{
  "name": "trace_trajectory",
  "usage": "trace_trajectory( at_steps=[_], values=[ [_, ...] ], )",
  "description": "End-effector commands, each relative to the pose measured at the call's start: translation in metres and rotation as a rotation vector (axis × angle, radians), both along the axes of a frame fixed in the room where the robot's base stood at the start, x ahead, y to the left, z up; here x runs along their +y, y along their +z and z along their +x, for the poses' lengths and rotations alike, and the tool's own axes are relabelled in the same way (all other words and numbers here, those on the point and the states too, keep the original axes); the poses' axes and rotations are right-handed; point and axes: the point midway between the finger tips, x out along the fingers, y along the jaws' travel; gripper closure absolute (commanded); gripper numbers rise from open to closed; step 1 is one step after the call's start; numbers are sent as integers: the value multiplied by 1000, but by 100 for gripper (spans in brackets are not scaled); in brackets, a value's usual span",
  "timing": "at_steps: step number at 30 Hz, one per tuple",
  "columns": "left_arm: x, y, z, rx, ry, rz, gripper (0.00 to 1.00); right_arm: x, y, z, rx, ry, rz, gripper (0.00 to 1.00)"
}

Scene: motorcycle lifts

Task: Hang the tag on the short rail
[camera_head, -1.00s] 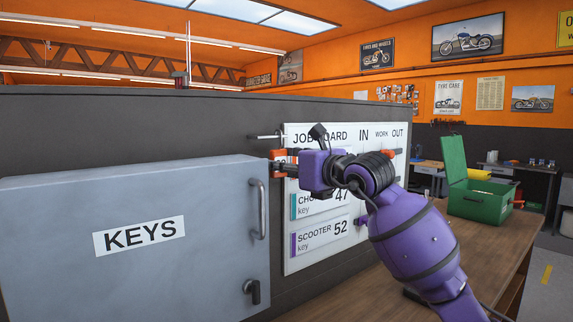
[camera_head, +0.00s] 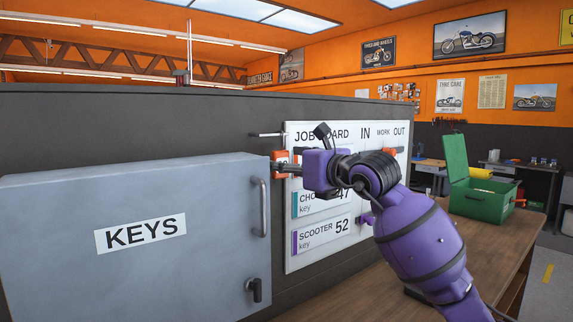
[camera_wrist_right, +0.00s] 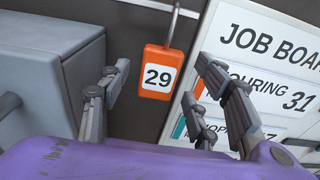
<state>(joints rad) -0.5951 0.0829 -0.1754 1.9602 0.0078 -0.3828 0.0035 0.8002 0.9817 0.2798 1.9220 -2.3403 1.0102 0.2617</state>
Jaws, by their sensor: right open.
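An orange tag numbered 29 (camera_wrist_right: 158,72) hangs upright by a metal loop (camera_wrist_right: 173,25) in the right wrist view. The loop reaches up to a pale rail (camera_wrist_right: 150,4) at the top edge; the picture cuts off where they meet. In the head view the short rail (camera_head: 267,134) sticks out left of the job board, with the orange tag (camera_head: 281,157) below it, partly hidden by my gripper. My right gripper (camera_wrist_right: 162,66) is open, its fingers apart on either side of the tag with visible gaps. It also shows in the head view (camera_head: 286,168). My left gripper is not in view.
The job board (camera_head: 300,255) stands close on the right, with a purple item (camera_head: 364,219) at its edge. The grey KEYS cabinet (camera_head: 140,270) is close on the left. A green open box (camera_head: 482,205) stands on the wooden bench (camera_head: 475,250).

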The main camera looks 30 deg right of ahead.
Motion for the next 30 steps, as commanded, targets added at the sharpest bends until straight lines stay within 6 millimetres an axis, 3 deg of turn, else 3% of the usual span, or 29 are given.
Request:
trace_trajectory(
  at_steps=[15,21,30],
  values=[
    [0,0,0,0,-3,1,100,-13,5,-96,0,-1,-3,43],
    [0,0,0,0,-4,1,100,-15,7,-112,-1,0,-2,43],
    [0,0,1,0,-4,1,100,-15,7,-113,-1,0,-2,43]
  ],
)
